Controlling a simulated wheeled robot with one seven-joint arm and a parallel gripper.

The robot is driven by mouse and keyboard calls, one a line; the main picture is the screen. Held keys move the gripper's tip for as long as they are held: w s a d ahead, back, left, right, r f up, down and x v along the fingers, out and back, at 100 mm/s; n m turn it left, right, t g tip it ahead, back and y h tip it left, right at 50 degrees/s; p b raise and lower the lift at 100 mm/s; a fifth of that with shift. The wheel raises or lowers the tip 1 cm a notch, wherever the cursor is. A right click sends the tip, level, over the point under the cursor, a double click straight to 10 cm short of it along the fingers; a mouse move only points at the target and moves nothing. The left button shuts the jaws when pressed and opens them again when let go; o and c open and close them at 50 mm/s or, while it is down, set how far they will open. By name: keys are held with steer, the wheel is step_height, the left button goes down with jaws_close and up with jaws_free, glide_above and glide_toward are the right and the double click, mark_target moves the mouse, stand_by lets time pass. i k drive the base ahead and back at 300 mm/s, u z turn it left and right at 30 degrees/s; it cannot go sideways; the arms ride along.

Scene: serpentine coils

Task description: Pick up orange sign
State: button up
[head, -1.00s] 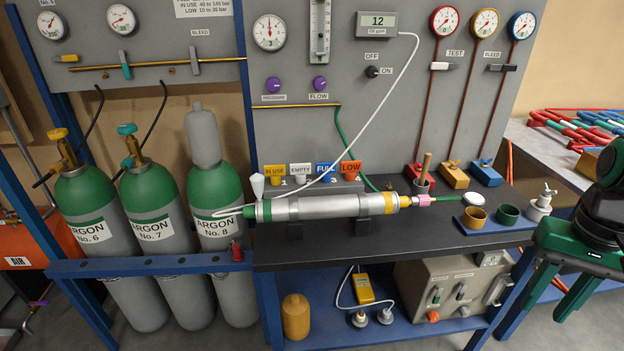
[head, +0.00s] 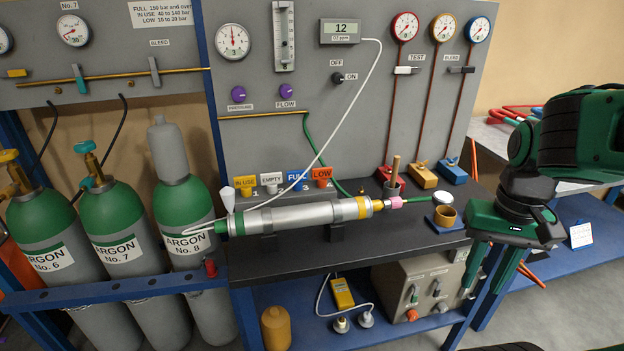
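The orange sign (head: 321,174) reads "LOW" and stands at the right end of a row of small signs at the back of the dark bench top. It stands behind the silver cylinder. My gripper (head: 491,281) is at the right, in front of the bench's right end, well apart from the sign. Its two green fingers point down and are spread, with nothing seen between them.
Yellow (head: 245,182), white (head: 272,180) and blue (head: 297,178) signs stand left of the orange one. The silver cylinder (head: 290,217) lies in front of them. A white cable hangs across the signs. A wooden-handled tool (head: 393,172) stands to the right.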

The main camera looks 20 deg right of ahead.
mark_target(322, 174)
steer(key=i, duration=0.9)
steer(key=z, duration=0.1)
